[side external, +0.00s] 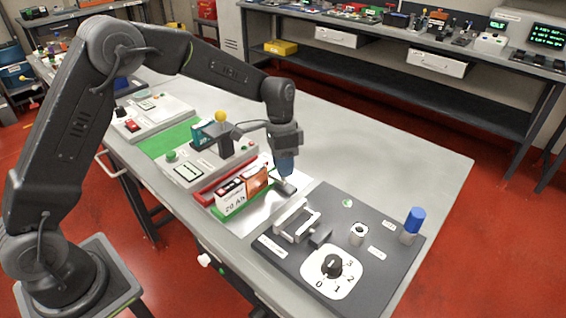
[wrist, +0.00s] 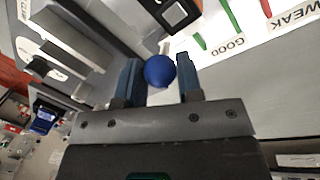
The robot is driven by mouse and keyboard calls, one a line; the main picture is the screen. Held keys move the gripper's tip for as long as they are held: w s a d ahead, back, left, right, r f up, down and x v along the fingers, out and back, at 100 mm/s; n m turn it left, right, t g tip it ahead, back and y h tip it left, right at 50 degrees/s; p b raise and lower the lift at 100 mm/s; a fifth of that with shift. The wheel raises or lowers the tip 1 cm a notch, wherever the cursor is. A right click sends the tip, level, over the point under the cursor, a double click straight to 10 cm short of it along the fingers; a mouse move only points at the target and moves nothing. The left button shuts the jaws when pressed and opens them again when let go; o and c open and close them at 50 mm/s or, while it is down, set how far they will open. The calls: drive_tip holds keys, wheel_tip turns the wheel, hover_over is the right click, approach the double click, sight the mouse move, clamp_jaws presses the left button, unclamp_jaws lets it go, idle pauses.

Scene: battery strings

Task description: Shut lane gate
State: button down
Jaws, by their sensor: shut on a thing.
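My gripper (side external: 286,165) points down over the work table, beside the end of the battery tray. In the wrist view its two blue fingers (wrist: 160,78) are closed around a round blue knob (wrist: 159,71). The fingers and wrist hide this knob in the side view. I take it for the lane gate's handle, but the gate panel itself cannot be made out. Whether the gate stands open or shut cannot be told.
A red-edged tray with battery packs (side external: 241,190) stands left of my gripper. A grey board carries a pale bracket (side external: 297,220), a numbered dial (side external: 332,266) and a blue-capped post (side external: 413,221). A yellow ball (side external: 221,116) tops a tester behind. The table's far right is clear.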

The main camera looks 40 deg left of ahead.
drive_tip(key=shift+a, duration=1.3)
drive_tip(key=c, duration=0.8)
unclamp_jaws()
drive_tip(key=r, duration=0.4)
drive_tip(key=w+a+r, duration=0.1)
drive_tip(key=r, duration=0.4)
drive_tip(key=a+r, duration=0.1)
drive_tip(key=r, duration=0.3)
drive_tip(key=shift+w+a+r, duration=0.1)
drive_tip(key=shift+w+r, duration=0.1)
drive_tip(key=shift+r, duration=0.15)
